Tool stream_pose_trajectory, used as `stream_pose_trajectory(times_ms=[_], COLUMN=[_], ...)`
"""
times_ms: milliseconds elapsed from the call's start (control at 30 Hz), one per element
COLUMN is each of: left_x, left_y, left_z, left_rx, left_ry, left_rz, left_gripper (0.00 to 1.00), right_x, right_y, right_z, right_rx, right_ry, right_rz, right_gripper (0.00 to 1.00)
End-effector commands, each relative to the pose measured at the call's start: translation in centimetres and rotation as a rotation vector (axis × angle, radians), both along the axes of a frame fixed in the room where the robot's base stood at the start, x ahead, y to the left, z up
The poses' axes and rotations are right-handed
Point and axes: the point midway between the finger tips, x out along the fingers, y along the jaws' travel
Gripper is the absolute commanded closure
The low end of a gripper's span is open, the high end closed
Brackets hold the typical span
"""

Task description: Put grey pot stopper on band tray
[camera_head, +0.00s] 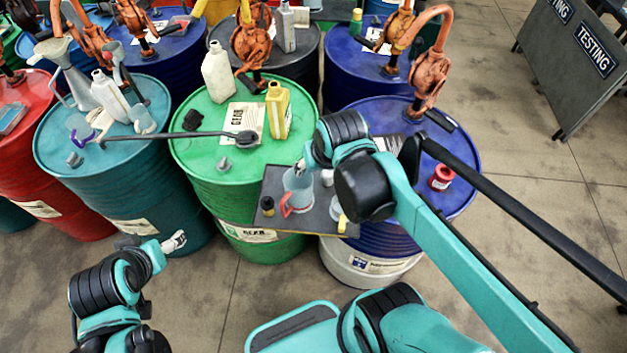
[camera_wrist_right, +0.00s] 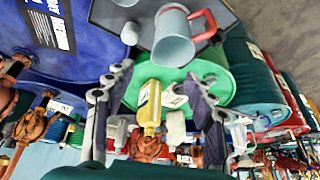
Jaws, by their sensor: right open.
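The dark flat tray (camera_head: 262,226), likely the band tray, lies across the front of the green and blue drums and holds a grey jug with a red handle (camera_head: 298,188). My right gripper (camera_head: 304,164) is over the tray's back edge, its fingers apart and empty in the right wrist view (camera_wrist_right: 157,73). My left gripper (camera_head: 175,242) is low at the left, fingers unclear.
The green drum also carries a yellow bottle (camera_head: 278,111), a white bottle (camera_head: 217,72) and a long black-ended rod (camera_head: 180,135). Orange pumps (camera_head: 430,72) rise from the drums. A red can (camera_head: 441,178) stands on the blue drum.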

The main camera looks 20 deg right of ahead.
Motion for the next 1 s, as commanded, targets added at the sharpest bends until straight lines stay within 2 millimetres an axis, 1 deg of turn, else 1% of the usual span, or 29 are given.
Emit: stream_pose_trajectory(times_ms=[33, 100, 233, 367, 633, 700, 767, 867, 967, 1000], left_x=[0.0, 0.0, 0.0, 0.0, 0.0, 0.0, 0.0, 0.0, 0.0, 0.0], left_y=[0.0, 0.0, 0.0, 0.0, 0.0, 0.0, 0.0, 0.0, 0.0, 0.0], left_z=[0.0, 0.0, 0.0, 0.0, 0.0, -0.3, -0.9, -2.8, -5.5, -6.7], left_rx=[0.0, 0.0, 0.0, 0.0, 0.0, 0.0, 0.0, 0.0, 0.0, 0.0], left_ry=[0.0, 0.0, 0.0, 0.0, 0.0, 0.0, 0.0, 0.0, 0.0, 0.0], left_rz=[0.0, 0.0, 0.0, 0.0, 0.0, 0.0, 0.0, 0.0, 0.0, 0.0], left_gripper=[0.23, 0.23, 0.23, 0.23, 0.23, 0.23, 0.23, 0.23, 0.23, 0.23], right_x=[-1.2, -2.2, -3.3, -3.7, -3.7, -3.7, -3.7, -3.7, -3.7, -3.7], right_y=[0.8, 1.5, 2.3, 2.7, 2.7, 2.7, 2.7, 2.7, 2.6, 2.7], right_z=[0.0, 0.0, -0.2, -0.3, -0.3, -0.6, -1.2, -3.1, -5.8, -7.0], right_rx=[-0.012, -0.028, -0.048, -0.057, -0.058, -0.058, -0.058, -0.057, -0.057, -0.057], right_ry=[-0.042, -0.096, -0.165, -0.194, -0.196, -0.196, -0.196, -0.195, -0.195, -0.195], right_rz=[0.039, 0.083, 0.139, 0.16, 0.162, 0.162, 0.162, 0.161, 0.161, 0.161], right_gripper=[0.45, 0.45, 0.45, 0.45, 0.45, 0.45, 0.45, 0.45, 0.45, 0.45])
